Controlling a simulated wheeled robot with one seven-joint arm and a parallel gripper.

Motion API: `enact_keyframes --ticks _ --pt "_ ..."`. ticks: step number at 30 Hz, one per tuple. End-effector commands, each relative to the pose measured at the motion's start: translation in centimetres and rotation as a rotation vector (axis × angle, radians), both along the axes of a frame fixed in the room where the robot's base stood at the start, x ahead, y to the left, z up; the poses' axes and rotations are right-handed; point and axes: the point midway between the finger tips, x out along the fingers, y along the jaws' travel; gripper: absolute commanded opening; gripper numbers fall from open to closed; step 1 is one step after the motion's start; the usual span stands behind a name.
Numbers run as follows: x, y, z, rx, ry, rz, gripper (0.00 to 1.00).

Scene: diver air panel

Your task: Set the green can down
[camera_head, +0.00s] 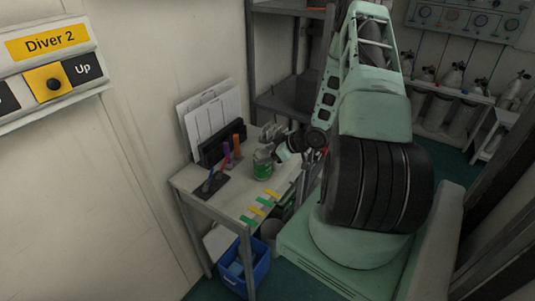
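The green can (262,168) has a green lower band and a greyish upper part. It is upright at the small table (196,182), near its back right part. I cannot tell whether its base touches the tabletop or is slightly above it. My gripper (266,143) is at the can's top, with my arm reaching in from the right. The fingers are small and dark in this view, so I cannot tell whether they close on the can. Part of the can's top is hidden by the gripper.
A dark holder with purple and orange markers (237,146) stands left of the can. White paper sheets (213,118) lean behind it. Green and yellow strips (257,211) lie along the table's front right. A blue bin (246,270) stands below. Shelving rises behind.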

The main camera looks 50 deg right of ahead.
Motion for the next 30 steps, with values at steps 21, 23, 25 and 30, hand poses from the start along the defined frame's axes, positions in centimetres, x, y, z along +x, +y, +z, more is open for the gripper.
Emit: enact_keyframes --ticks 21,23,25,30 --pt "-3.5 -1.2 2.9 -0.006 -0.001 -0.003 0.8" --pt "-4.4 -1.4 3.7 -0.005 -0.001 -0.002 0.8" --pt "-5.6 -1.8 4.5 -0.005 0.001 -0.003 0.8" --pt "-7.8 -2.3 6.4 -0.004 0.0 -0.001 0.8"
